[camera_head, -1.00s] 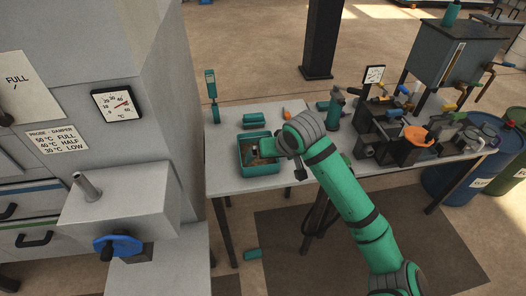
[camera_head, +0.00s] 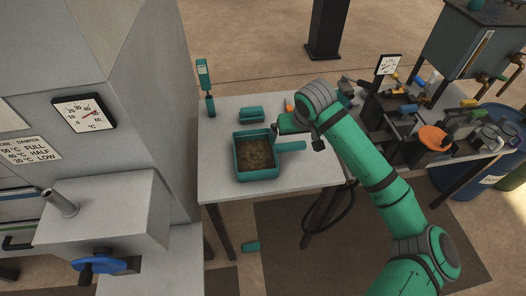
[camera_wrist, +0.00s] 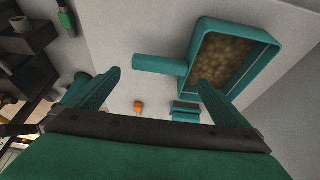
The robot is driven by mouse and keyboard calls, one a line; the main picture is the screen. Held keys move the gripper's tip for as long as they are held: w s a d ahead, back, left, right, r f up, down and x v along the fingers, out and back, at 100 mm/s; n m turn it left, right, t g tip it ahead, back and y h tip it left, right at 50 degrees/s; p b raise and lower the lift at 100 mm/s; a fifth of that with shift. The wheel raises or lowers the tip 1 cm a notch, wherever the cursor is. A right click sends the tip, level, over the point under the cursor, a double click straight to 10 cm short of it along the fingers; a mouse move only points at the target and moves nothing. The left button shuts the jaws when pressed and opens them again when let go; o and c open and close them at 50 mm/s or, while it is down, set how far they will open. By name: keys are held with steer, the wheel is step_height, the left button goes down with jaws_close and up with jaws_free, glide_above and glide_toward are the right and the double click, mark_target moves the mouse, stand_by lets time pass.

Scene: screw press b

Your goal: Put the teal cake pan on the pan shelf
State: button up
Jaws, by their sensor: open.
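The teal cake pan (camera_head: 241,168) is a rectangular pan with a straight side handle (camera_head: 292,146) and brown lumpy contents. It sits upright on the white table, its handle pointing right. My gripper (camera_head: 276,132) is above the table by the pan's right rim, near the handle. In the wrist view my gripper (camera_wrist: 158,78) is open, its two fingers apart with nothing held. The handle (camera_wrist: 158,64) lies ahead of the gap between the fingers, with the pan (camera_wrist: 262,30) up and to the right. I cannot make out a pan shelf for certain.
A teal block (camera_head: 251,114) and a small orange item (camera_head: 289,105) lie behind the pan. A teal upright tool (camera_head: 204,80) stands at the table's back left. Machine parts crowd the right side. A grey cabinet with a blue knob (camera_head: 100,265) stands left. The table's front left is clear.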

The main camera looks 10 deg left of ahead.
mark_target(290, 144)
steer(key=shift+x, duration=3.65)
steer(key=shift+s, duration=0.1)
steer(key=c, duration=1.3)
